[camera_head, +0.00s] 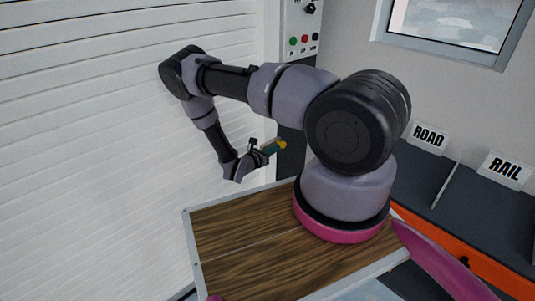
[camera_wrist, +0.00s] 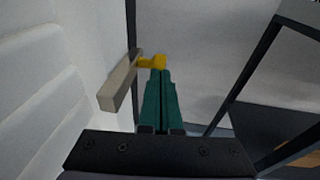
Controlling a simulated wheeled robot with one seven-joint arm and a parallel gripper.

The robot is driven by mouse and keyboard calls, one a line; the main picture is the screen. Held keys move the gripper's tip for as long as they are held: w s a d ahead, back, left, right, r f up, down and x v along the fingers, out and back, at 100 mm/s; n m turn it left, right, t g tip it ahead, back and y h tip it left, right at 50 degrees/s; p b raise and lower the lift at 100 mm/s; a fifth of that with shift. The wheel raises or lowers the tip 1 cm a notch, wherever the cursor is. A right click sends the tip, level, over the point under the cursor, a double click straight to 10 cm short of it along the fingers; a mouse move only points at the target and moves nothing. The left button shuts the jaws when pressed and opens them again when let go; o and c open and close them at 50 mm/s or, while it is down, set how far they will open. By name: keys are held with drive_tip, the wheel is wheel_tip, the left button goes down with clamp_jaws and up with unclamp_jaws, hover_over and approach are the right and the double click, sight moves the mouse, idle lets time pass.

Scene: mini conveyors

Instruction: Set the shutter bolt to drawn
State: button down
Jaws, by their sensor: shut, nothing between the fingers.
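The white slatted shutter (camera_head: 90,130) fills the left of the head view and also shows at the left of the wrist view (camera_wrist: 40,90). A grey bar (camera_wrist: 121,85) lies beside the shutter's edge, with a yellow handle (camera_wrist: 145,63) sticking out to the right from its upper end; I take these for the shutter bolt. My gripper (camera_wrist: 159,74) has teal fingers, shut together and empty, with their tips right at the yellow handle. I cannot tell whether they touch. In the head view, my gripper (camera_head: 273,148) is by the shutter's right edge, with the yellow handle (camera_head: 282,145) at its tips.
A control panel (camera_head: 304,35) with a knob and coloured buttons is on the post above my gripper. At the right, a dark counter (camera_head: 457,207) carries ROAD (camera_head: 429,137) and RAIL (camera_head: 505,170) signs with a divider (camera_head: 446,186) between them. A window (camera_head: 450,22) is above.

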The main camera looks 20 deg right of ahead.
sight(282, 144)
drive_tip(key=shift+w+d, duration=0.2)
drive_tip(key=shift+d, duration=0.25)
drive_tip(key=shift+d, duration=0.1)
drive_tip(key=x, duration=0.4)
drive_tip(key=shift+d+r, duration=0.25)
drive_tip(key=shift+d, duration=0.2)
drive_tip(key=shift+d+r, duration=0.1)
drive_tip(key=shift+a, duration=0.2)
drive_tip(key=v, duration=1.4)
drive_tip(key=shift+s, duration=0.1)
